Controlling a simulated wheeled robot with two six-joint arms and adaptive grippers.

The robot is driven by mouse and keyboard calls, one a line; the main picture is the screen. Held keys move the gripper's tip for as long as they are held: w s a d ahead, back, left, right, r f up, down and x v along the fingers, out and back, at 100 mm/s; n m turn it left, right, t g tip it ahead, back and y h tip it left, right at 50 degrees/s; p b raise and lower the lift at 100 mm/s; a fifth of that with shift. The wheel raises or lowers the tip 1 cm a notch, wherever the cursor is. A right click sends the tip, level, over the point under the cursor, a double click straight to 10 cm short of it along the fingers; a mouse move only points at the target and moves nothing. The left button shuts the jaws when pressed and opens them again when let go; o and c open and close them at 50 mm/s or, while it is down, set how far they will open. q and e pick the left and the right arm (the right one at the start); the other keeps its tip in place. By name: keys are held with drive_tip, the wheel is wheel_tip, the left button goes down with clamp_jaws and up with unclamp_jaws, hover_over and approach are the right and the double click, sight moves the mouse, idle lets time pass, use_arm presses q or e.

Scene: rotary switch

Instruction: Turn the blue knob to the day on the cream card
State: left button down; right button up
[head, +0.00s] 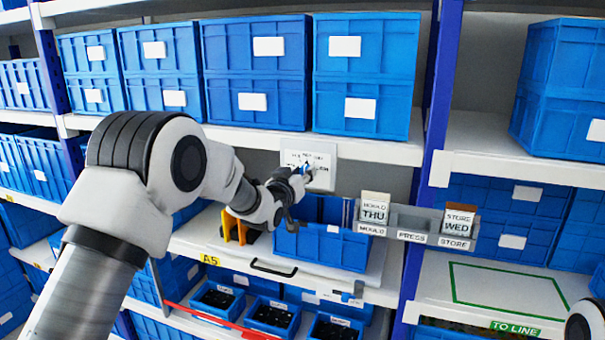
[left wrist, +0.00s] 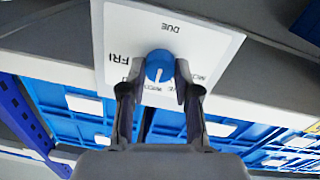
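The blue knob (left wrist: 160,64) sits on a white dial plate (left wrist: 205,35) fixed under a shelf edge. Its white pointer line points down in the left wrist view, toward lettering partly hidden by my fingers. "FRI" shows left of it, "DUE" above and partly covered letters to the right. In the head view the dial plate (head: 322,152) is largely visible behind my left gripper (head: 300,178). My left gripper's fingers (left wrist: 159,88) stand on either side of the knob, with a narrow gap visible. The cream card (head: 375,208) reads "MOULD THU". My right gripper is out of view.
A brown-topped card (head: 459,220) reads "STORE WED" on the same grey rail (head: 412,222), labelled MOULD, PRESS and STORE. Blue bins (head: 335,245) stand below the dial, and more fill the shelves around. A green-outlined area (head: 510,290) at the right is bare.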

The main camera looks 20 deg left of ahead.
use_arm(q)
drive_tip(key=shift+d+m+b, duration=0.1)
drive_tip(key=shift+m+b, duration=3.8)
drive_tip(key=shift+b, duration=0.25)
drive_tip(key=c, duration=0.8)
unclamp_jaws()
drive_tip(key=shift+w, duration=0.1)
